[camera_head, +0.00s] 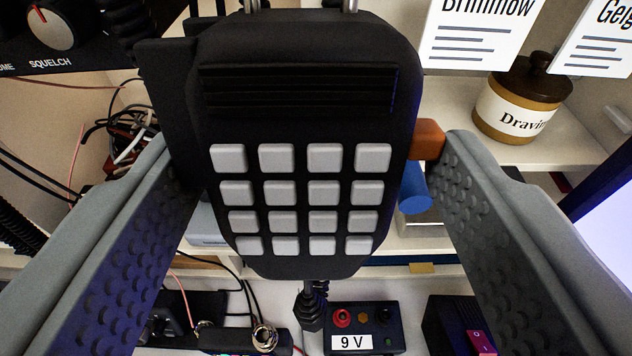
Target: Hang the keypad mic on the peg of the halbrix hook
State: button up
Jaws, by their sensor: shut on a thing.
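The keypad mic (305,130) is black with rows of pale grey keys and a slotted grille. It fills the middle of the view, between the two grey fingers of my gripper (308,148), which is shut on it. An orange block (427,140) sits at the mic's right edge, by the right fingertip. Two metal prongs (350,5) show at the mic's top edge, cut by the frame. A dark cord (310,305) hangs below the mic. I cannot make out a hook labelled halbrix. A blue cylinder (415,188) shows partly behind the mic; I cannot tell what it belongs to.
Two white cards (480,35) hang at upper right, above a lidded jar (520,100) on a shelf. A radio with a squelch knob (55,25) is at upper left. Loose cables (125,130) lie at left. A 9 V box (365,328) is below.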

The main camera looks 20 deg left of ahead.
jog(key=shift+r+x, duration=0.1)
jog(key=shift+x, duration=0.95)
jog(key=shift+r+x, duration=0.15)
jog(key=shift+x, duration=1.65)
jog(key=shift+f, duration=0.2)
jog(key=o, duration=1.1)
jog(key=shift+o, duration=0.2)
jog(key=s+d+m+h, duration=0.1)
jog(key=s+d, duration=0.4)
jog(key=s, duration=0.5)
jog(key=s+d+r+t, duration=0.1)
jog(key=s+d, duration=0.4)
jog(key=s, duration=0.5)
jog(key=s+d+m+h, duration=0.1)
jog(key=s+d, duration=0.4)
jog(key=s, duration=0.5)
jog(key=s+d+f+h, duration=0.1)
jog(key=s+d+f, duration=0.2)
jog(key=s, duration=0.5)
jog(key=s+d+f+m+t+h, duration=0.1)
jog(key=s+d+f, duration=0.3)
jog(key=s, duration=0.4)
jog(key=shift+d+f+m+t+h, duration=0.3)
jog(key=shift+f+h, duration=0.1)
jog(key=shift+f, duration=0.15)
